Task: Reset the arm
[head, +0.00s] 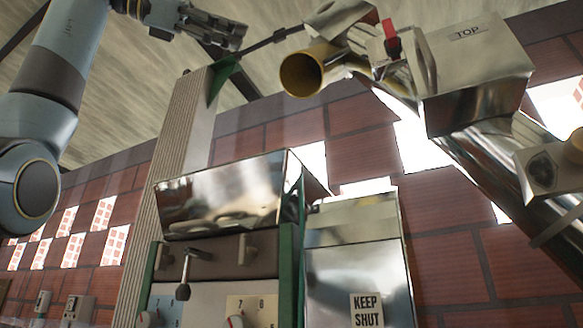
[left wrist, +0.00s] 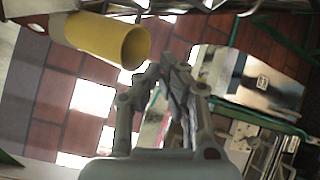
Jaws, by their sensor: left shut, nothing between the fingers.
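My left arm (head: 55,85) comes in from the left and reaches up across the top of the head view. Its gripper (head: 240,36) is high up, left of the yellow pipe mouth (head: 301,74) and apart from it. In the left wrist view my left gripper (left wrist: 168,66) is shut and empty, its fingers together below and right of the yellow pipe (left wrist: 125,45). My right gripper does not show in either view.
A shiny metal box marked TOP (head: 470,75) with a red lever (head: 391,40) hangs at the upper right. Below stands a machine with a metal hopper (head: 225,195) and a KEEP SHUT panel (head: 355,275). A ribbed column (head: 165,180) rises behind it, before a brick wall (head: 480,225).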

